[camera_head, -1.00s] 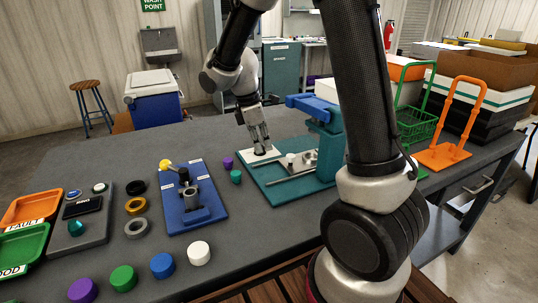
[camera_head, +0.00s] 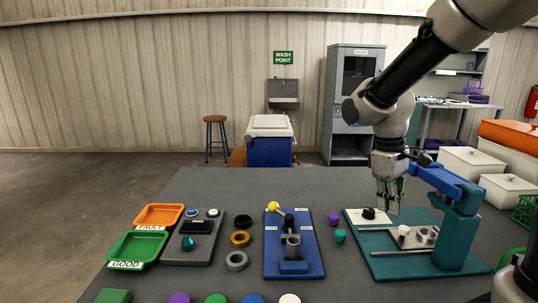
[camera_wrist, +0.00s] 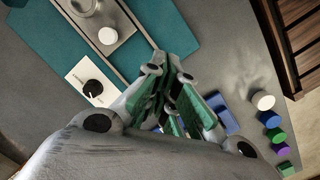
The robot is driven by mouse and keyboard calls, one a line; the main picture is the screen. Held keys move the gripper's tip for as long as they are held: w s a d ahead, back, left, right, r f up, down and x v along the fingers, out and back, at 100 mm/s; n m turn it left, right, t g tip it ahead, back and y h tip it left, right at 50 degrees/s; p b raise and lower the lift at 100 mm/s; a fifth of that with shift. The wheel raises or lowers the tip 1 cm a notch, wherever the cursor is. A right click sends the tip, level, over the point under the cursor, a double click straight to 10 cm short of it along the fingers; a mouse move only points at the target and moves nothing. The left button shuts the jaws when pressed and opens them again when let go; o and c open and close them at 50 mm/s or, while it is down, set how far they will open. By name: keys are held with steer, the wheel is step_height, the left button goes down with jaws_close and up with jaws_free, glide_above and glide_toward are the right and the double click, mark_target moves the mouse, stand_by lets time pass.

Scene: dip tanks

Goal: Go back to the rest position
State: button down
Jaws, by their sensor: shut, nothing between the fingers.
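My gripper (camera_head: 388,205) is shut and empty. In the head view it points down just above the teal base plate (camera_head: 385,268) of the blue press (camera_head: 458,215), close to a white panel with a black knob (camera_head: 369,213). In the wrist view my gripper (camera_wrist: 170,80) shows its green-padded fingers together. The black knob (camera_wrist: 92,88) on its white panel is to their left there, apart from the fingers.
On the table are a blue fixture (camera_head: 294,265) with a yellow ball handle, a grey tester (camera_head: 190,238), an orange tray (camera_head: 160,214) and a green tray (camera_head: 140,246). Several rings and coloured caps stand between them. The table's back left is clear.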

steer(key=s+d+r+m+t, duration=0.2)
steer(key=s+d+r+m, duration=0.1)
steer(key=s, duration=0.4)
steer(key=s+d+r+m+t+y, duration=0.1)
steer(key=s+d+r+m+t, duration=0.2)
steer(key=s, duration=0.5)
step_height(320, 180, up, 2)
steer(key=shift+d+r+m+y, duration=0.15)
steer(key=shift+r+m+y, duration=0.15)
steer(key=shift+m, duration=0.3)
